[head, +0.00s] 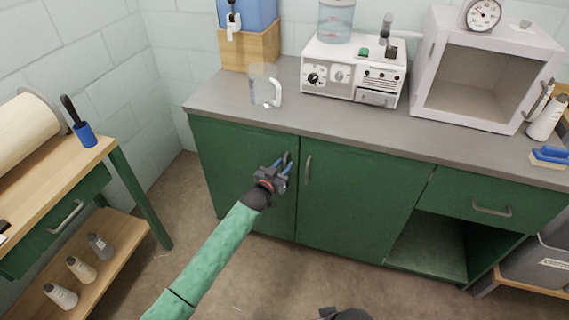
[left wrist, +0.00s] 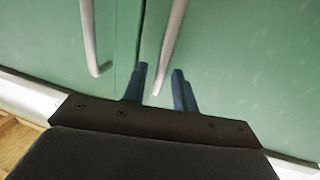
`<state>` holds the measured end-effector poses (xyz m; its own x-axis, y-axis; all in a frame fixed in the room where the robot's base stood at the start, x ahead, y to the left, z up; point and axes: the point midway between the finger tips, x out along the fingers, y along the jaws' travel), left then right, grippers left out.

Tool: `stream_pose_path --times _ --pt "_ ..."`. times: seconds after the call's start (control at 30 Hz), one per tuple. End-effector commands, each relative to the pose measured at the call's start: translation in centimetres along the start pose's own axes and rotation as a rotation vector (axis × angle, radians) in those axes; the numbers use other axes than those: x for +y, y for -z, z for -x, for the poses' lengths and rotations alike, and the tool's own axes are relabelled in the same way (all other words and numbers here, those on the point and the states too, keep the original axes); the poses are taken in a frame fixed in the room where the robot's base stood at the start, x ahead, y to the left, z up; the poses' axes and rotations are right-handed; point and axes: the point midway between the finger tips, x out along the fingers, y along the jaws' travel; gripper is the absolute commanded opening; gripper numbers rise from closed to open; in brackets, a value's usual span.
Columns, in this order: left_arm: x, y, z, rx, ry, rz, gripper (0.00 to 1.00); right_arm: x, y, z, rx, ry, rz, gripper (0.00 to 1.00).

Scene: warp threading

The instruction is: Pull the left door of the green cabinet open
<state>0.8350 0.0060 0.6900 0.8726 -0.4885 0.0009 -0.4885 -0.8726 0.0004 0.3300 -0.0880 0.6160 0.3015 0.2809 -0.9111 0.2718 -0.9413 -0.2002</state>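The green cabinet's left door (head: 235,150) is shut, flush with the right door (head: 350,195). The left door's handle (head: 286,158) is a grey vertical bar near the seam, partly hidden by my left gripper (head: 282,165). In the left wrist view the left gripper (left wrist: 160,75) has its blue fingers apart, with the handle (left wrist: 168,50) between them and gaps beside it. I cannot tell whether the fingers touch it. The other door's handle (left wrist: 90,40) is to the left there. A dark part, perhaps my right gripper (head: 345,314), shows at the bottom edge of the head view.
A grey countertop (head: 215,100) above holds a clear jug (head: 264,85), a white machine (head: 352,72) and a white box oven (head: 475,80). A wooden side bench (head: 75,150) stands left. The floor (head: 300,275) before the doors looks clear.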

Motion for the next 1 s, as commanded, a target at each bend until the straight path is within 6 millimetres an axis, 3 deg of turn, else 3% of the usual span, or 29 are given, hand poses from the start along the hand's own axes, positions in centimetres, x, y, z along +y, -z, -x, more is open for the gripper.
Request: stream_pose_path --times 0.13,0.43,0.6,1.0 --pt "0.06 0.05 -1.01 0.000 -0.001 0.000 0.28 0.09 0.03 0.26 -0.003 -0.003 -0.001 0.36" --pt "0.04 -0.04 -1.19 -0.001 0.000 0.000 0.28 0.14 -0.08 0.30 -0.006 -0.004 -0.001 0.36" --pt "0.04 -0.04 -1.17 -0.001 0.000 0.000 0.00 0.14 -0.09 0.30 -0.006 -0.004 -0.001 0.36" --pt "0.02 0.00 -0.70 -0.001 -0.011 -0.002 0.00 0.14 -0.04 0.34 -0.007 -0.004 -0.001 0.36"
